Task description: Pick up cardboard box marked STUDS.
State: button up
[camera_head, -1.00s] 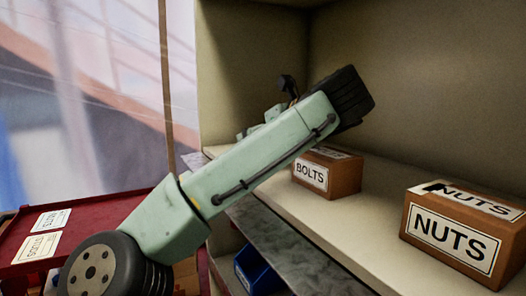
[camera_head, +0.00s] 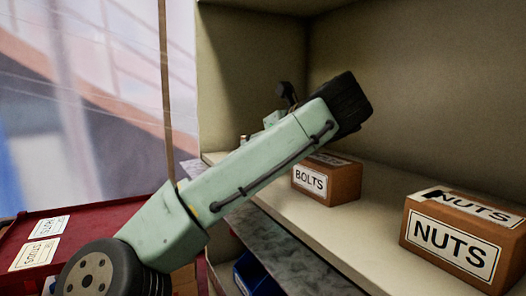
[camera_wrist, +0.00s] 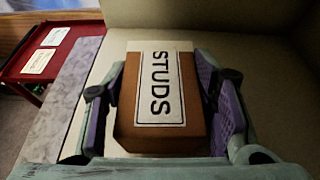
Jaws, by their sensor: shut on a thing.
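The cardboard box marked STUDS (camera_wrist: 187,125) is brown with a white label and shows in the wrist view, between the two purple-padded fingers of my gripper (camera_wrist: 165,98). The fingers are shut on its left and right sides. Pale shelf surface surrounds the box in that view; I cannot tell whether its base touches the shelf. In the head view my green arm hides the gripper and the STUDS box.
On the shelf (camera_head: 285,205) stand a BOLTS box (camera_head: 343,183) and, farther right, a NUTS box (camera_head: 420,205). A red tray (camera_head: 95,215) with labels, one reading NUTS and one STUDS, is at the lower left. A blue bin (camera_head: 262,283) sits below the shelf.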

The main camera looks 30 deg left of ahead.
jog(key=c, duration=0.5)
jog(key=shift+r, duration=0.15)
